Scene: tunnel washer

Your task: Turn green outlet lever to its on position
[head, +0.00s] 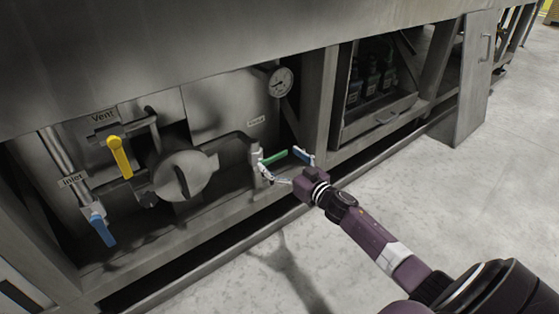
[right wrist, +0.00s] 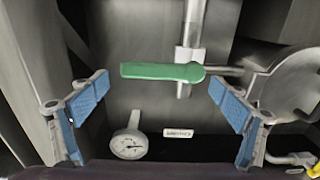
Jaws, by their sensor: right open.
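The green outlet lever (head: 274,158) sits on a valve at the end of the outlet pipe, low on the washer. In the right wrist view the lever (right wrist: 160,72) lies level, crosswise to its upright pipe (right wrist: 190,35). My right gripper (head: 284,164) is at the lever in the head view. In the right wrist view my right gripper (right wrist: 160,84) is open, its blue pads spread wide to either side of the lever. Neither pad visibly grips it. My left gripper is not in view.
A yellow vent lever (head: 120,158) and a blue inlet lever (head: 102,229) are at the left. A round gauge (head: 280,81) is above the valve. A frame post (head: 318,110) stands right of it, then a bottle drawer (head: 375,122). The floor (head: 420,195) in front is clear.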

